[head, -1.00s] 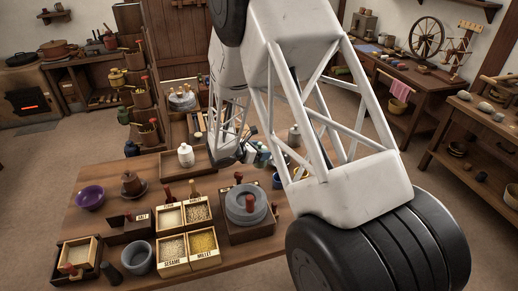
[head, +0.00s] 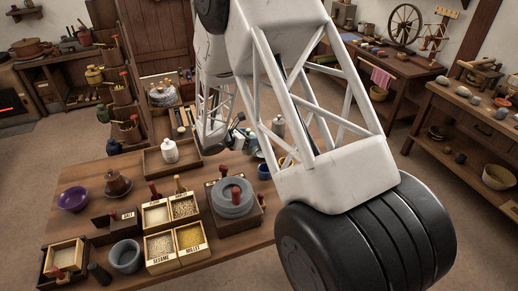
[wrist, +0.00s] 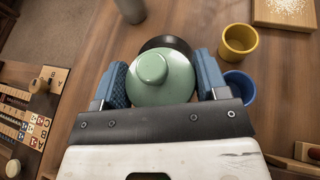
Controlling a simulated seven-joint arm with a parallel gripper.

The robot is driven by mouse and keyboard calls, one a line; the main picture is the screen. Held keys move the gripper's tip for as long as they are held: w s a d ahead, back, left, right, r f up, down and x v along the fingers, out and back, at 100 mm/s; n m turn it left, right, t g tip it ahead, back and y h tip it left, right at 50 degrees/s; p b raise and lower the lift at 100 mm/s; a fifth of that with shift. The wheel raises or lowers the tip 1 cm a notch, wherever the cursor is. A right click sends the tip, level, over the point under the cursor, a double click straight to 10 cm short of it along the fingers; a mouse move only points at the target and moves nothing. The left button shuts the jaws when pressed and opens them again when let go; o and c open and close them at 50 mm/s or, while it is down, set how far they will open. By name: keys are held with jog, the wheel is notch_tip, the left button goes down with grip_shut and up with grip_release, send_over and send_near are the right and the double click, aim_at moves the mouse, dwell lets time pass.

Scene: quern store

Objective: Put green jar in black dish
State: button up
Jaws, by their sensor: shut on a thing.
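The green jar (wrist: 160,82), with a round knob on its lid, is between the blue fingers of my gripper (wrist: 163,80) in the wrist view. My gripper is shut on it. The black dish (wrist: 172,41) shows as a dark curved rim just beyond the jar. The jar hides most of the dish, and I cannot tell the height between them. In the head view my own arm covers much of this area, so the grip does not show clearly there.
A yellow cup (wrist: 238,42) and a blue cup (wrist: 240,88) stand close at the right in the wrist view. A grey cylinder (wrist: 131,9) stands beyond. In the head view, a stone quern (head: 232,207) and grain boxes (head: 160,245) occupy the table's front.

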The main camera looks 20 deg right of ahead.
jog(key=w+d+r, duration=0.3)
jog(key=d+r, duration=0.1)
jog(key=d, duration=0.3)
jog(key=shift+d+r, duration=0.15)
jog(key=shift+r, duration=0.2)
notch_tip(320, 180, down, 6)
jog(key=shift+f, duration=0.15)
dwell(0.4)
jog(key=shift+f, duration=1.9)
jog(key=shift+f, duration=0.1)
jog(key=o, duration=1.1)
jog(key=shift+g, duration=0.3)
jog(key=shift+o, duration=0.2)
